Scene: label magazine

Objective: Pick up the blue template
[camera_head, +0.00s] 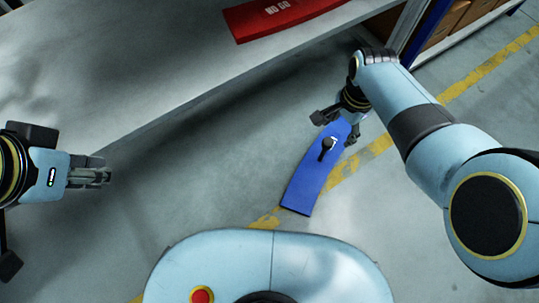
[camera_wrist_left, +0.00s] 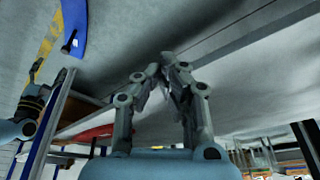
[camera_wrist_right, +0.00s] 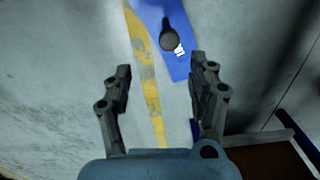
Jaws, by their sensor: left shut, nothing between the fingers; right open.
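The blue template (camera_head: 306,181) is a long, slightly curved plate with a dark round knob (camera_head: 327,146) and a small white mark. It lies on the grey floor in the head view, partly over a yellow line. It also shows in the right wrist view (camera_wrist_right: 178,62) and at the top of the left wrist view (camera_wrist_left: 76,22). My right gripper (camera_head: 338,128) is open over the template's far end; in its wrist view the fingers (camera_wrist_right: 160,75) are apart with nothing between them. My left gripper (camera_head: 107,176) is shut and empty, far left of the template.
A red "NO GO" template (camera_head: 285,14) lies on a grey table (camera_head: 190,70) at the top of the head view. A blue-framed shelf with brown boxes (camera_head: 448,25) stands at the top right. Yellow lines (camera_head: 490,68) cross the floor. Floor around the template's near end is clear.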

